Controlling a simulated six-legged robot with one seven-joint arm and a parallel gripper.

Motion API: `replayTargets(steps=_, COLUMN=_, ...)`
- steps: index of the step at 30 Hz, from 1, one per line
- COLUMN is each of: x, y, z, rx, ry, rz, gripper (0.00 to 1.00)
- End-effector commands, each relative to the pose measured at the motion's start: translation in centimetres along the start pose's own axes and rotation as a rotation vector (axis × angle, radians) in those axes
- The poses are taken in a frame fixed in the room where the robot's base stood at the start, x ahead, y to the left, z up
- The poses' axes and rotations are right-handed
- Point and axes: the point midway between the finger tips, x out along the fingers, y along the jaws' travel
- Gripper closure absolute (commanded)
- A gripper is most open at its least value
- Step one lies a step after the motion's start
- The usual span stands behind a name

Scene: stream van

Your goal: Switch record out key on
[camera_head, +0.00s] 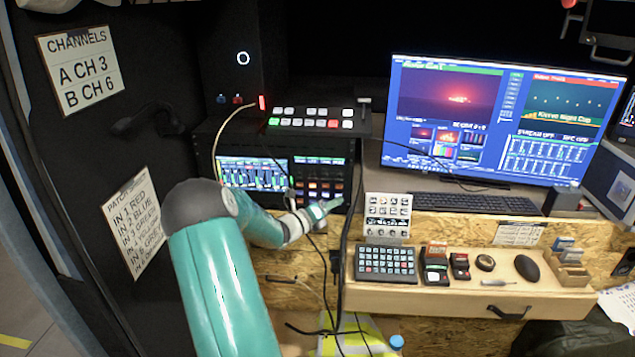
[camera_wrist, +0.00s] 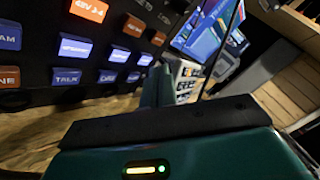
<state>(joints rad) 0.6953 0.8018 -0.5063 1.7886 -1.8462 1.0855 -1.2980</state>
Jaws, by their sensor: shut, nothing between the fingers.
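A rack panel with rows of lit keys (camera_head: 320,176) stands left of the monitor; in the wrist view its orange, blue and white-blue keys (camera_wrist: 75,47) are large and close. One orange key (camera_wrist: 90,9) appears to read "48V 3-4", and a blue key (camera_wrist: 67,76) appears to read "TALK". I cannot make out a record out label. My gripper (camera_head: 326,208) is shut and empty, low in front of the panel's right part, hiding some of it. In the wrist view its teal finger (camera_wrist: 156,88) is right of the keys; I cannot tell whether it touches anything.
A switcher (camera_head: 312,119) sits on the rack. The monitor (camera_head: 490,115) has lines that seem to read "STREAM OFF" and "REC OFF". Loose cables hang near my gripper. A wooden drawer (camera_head: 440,300) holds a keypad (camera_head: 385,263) and small devices.

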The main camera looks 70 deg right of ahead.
Motion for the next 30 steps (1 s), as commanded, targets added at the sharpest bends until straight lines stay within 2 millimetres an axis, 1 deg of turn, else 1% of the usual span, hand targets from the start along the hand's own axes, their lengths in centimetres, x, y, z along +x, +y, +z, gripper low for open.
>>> replayTargets(steps=9, x=-0.2, y=-0.1, z=-0.1, rx=0.0, ry=0.0, rz=0.0, gripper=1.0)
replayTargets(steps=24, x=-3.3, y=-2.3, z=-2.3, rx=0.0, ry=-0.001, rz=0.001, gripper=1.0)
replayTargets(steps=30, x=-4.2, y=-3.0, z=-3.0, rx=0.0, ry=0.0, rz=0.0, gripper=1.0)
